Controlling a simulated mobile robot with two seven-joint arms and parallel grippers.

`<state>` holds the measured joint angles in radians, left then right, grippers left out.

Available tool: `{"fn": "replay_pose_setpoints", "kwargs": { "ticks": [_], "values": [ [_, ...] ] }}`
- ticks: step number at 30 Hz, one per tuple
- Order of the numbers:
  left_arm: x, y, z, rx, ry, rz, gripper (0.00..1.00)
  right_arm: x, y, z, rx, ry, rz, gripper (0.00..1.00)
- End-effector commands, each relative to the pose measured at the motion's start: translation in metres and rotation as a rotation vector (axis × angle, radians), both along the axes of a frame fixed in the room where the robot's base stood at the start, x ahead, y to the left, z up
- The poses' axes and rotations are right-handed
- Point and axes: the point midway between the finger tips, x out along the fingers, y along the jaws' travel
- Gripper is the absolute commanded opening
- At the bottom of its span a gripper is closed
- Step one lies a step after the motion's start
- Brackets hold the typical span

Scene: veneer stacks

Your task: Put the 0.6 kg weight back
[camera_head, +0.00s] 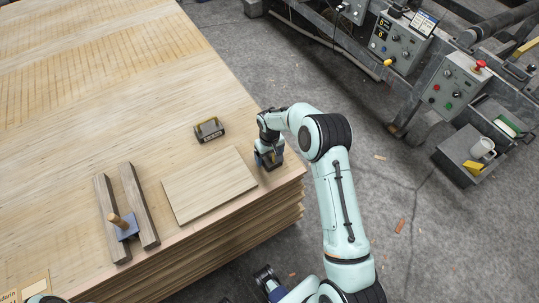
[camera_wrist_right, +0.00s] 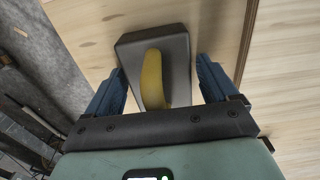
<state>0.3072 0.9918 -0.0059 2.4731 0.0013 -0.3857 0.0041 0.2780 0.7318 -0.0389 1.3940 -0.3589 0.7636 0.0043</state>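A dark weight (camera_wrist_right: 178,52) with a yellow handle (camera_wrist_right: 153,80) sits near the right corner of the wooden stack, beside a thin veneer sheet (camera_head: 208,185). My right gripper (camera_head: 268,158) is over this weight and hides most of it in the head view. In the right wrist view, its blue fingers (camera_wrist_right: 160,88) are spread on both sides of the handle, with gaps visible. A second dark weight (camera_head: 209,131) with a yellow handle and a pale label stands behind the sheet. I cannot read either mass.
Two dark wooden bars (camera_head: 140,205) lie at the left of the sheet, with a blue wooden-handled tool (camera_head: 124,226) between them. The stack's top (camera_head: 90,80) is clear farther back. Machinery with control boxes (camera_head: 398,42) stands across the floor at right.

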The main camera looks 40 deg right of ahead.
Motion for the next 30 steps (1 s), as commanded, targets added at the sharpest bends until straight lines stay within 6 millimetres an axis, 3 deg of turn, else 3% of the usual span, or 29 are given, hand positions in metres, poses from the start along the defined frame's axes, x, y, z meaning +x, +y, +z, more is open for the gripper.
{"fn": "replay_pose_setpoints", "kwargs": {
  "ticks": [13, 24, 30],
  "values": [
    [0.001, 0.0, 0.004, 0.0, -0.001, 0.0, 0.43, 0.001, 0.0, 0.01, 0.0, -0.002, 0.0, 0.97],
    [0.002, 0.0, 0.007, 0.0, -0.002, 0.0, 0.43, 0.001, 0.0, 0.085, -0.001, -0.004, 0.0, 0.97],
    [0.003, 0.0, 0.009, 0.0, -0.003, 0.0, 0.43, 0.0, 0.0, 0.115, 0.0, -0.001, 0.0, 0.97]
  ]
}}
